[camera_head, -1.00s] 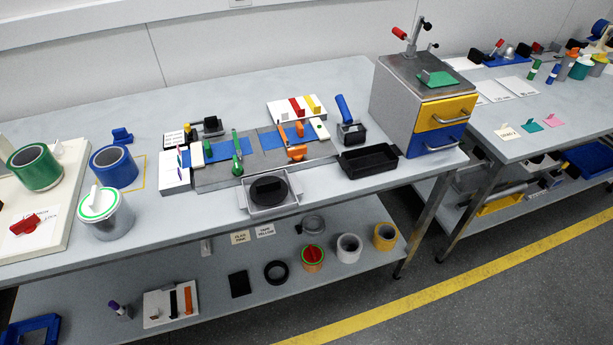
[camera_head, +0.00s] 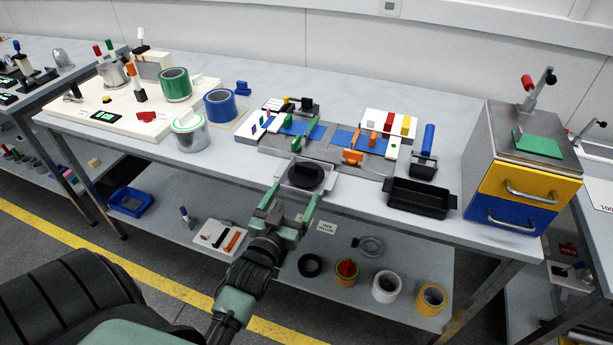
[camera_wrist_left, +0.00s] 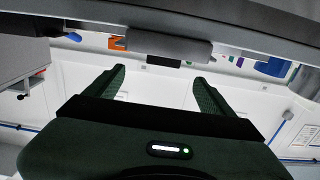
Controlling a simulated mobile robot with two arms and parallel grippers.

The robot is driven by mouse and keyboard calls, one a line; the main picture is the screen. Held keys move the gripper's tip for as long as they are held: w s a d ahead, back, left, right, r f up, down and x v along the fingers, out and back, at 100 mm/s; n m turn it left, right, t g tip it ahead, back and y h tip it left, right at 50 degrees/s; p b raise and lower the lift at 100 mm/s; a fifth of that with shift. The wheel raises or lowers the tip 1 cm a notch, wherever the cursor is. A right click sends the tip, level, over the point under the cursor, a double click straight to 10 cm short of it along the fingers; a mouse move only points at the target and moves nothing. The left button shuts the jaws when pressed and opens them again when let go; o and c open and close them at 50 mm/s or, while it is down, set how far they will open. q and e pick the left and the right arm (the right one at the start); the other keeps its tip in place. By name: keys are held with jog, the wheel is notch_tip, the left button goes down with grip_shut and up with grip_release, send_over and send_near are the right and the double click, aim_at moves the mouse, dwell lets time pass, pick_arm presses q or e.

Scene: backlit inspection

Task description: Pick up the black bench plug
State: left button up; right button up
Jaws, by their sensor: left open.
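The black bench plug (camera_head: 306,174) appears to be the round black piece with a raised grip. It sits in a shallow light grey tray (camera_head: 327,183) at the bench's front edge. My left gripper (camera_head: 293,194) is open and empty, its fingers pointing toward the tray from the front. It looks just short of the tray, though the height gap is hard to tell. In the left wrist view, the open left gripper (camera_wrist_left: 158,78) shows below the bench edge and a grey tray-like block; the plug cannot be made out surely there. My right gripper is not in view.
A black open bin (camera_head: 421,199) and a drawer cabinet (camera_head: 487,150) stand to the right. A metal can (camera_head: 190,137) and a blue roll (camera_head: 221,106) stand to the left. The lower shelf holds several rolls, including an orange one (camera_head: 431,299).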

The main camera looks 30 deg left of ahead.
aim_at(305, 171)
pick_arm(q)
jog(key=x, duration=0.5)
jog(key=shift+a+p, duration=0.1)
jog(key=shift+p, duration=0.3)
jog(key=shift+w, duration=0.5)
jog(key=shift+w+a, duration=0.2)
jog(key=shift+w, duration=0.15)
jog(key=x, duration=0.1)
jog(key=p+x, duration=0.1)
jog(key=x, duration=0.1)
jog(key=shift+w+a+f, duration=0.2)
jog(key=shift+a, duration=0.1)
jog(key=shift+w+f, duration=0.1)
jog(key=shift+w, duration=0.35)
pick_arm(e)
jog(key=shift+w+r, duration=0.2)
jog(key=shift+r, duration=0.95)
pick_arm(q)
jog(key=shift+s, duration=0.1)
jog(key=c, duration=1.3)
